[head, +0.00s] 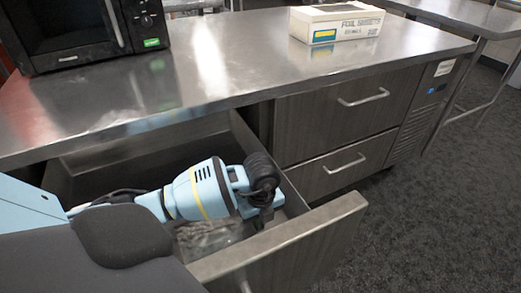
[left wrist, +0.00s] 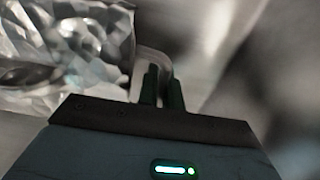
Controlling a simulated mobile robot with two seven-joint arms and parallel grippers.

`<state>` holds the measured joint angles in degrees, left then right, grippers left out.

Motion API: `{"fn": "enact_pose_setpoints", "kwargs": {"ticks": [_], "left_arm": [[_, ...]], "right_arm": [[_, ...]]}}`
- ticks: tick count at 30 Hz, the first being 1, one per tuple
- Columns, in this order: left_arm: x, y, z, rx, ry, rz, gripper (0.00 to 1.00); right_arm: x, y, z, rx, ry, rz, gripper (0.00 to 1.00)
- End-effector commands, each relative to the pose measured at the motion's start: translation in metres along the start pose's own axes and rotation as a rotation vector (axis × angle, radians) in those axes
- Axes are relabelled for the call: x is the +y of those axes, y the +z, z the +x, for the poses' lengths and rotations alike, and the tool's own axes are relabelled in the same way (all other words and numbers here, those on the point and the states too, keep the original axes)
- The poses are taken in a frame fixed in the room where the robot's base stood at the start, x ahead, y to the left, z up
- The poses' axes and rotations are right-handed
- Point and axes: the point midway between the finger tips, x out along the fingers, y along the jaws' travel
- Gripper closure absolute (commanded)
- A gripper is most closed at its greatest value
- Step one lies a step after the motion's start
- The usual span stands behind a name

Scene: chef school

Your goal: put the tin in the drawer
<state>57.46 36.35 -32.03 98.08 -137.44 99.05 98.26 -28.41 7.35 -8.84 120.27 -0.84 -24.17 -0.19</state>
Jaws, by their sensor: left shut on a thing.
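The tin is a crumpled silver foil tray (head: 205,236), seen low inside the open drawer (head: 290,240) in the head view, partly hidden behind my left arm. Crumpled foil also fills the upper left of the left wrist view (left wrist: 65,45). My left gripper (head: 262,202) is inside the drawer opening, beside the tin. In the left wrist view its dark green fingers (left wrist: 161,88) are close together on the pale rim at the tin's right end. Whether the tin rests on the drawer floor cannot be told. My right gripper is not in view.
A steel counter (head: 215,68) overhangs the back of the drawer. A foil box (head: 337,23) and a black microwave (head: 85,32) stand on it. Two shut drawers (head: 335,135) are to the right. The carpet (head: 430,215) on the right is clear.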

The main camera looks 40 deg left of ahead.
Motion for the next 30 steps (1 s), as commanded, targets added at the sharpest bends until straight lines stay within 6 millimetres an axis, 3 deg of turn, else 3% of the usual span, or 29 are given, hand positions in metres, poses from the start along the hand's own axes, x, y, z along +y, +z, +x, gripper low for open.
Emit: {"fn": "enact_pose_setpoints", "kwargs": {"ticks": [3, 14, 15, 19, 30], "left_arm": [[0.0001, 0.0002, 0.0114, -0.001, 0.001, -0.001, 1.0], [-0.0004, 0.0003, 0.0136, -0.001, 0.0, 0.0, 1.0], [-0.0004, 0.0001, 0.0134, -0.001, -0.001, 0.0, 0.88], [-0.0003, 0.0001, 0.0132, -0.001, -0.001, 0.0, 0.71], [-0.0005, 0.0002, 0.0079, -0.001, -0.001, 0.0, 0.71]], "right_arm": [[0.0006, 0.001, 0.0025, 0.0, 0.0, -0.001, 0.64], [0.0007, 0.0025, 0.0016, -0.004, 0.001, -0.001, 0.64], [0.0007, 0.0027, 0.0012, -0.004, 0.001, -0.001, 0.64], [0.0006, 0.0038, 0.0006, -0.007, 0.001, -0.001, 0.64], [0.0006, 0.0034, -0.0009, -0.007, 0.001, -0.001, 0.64]]}}
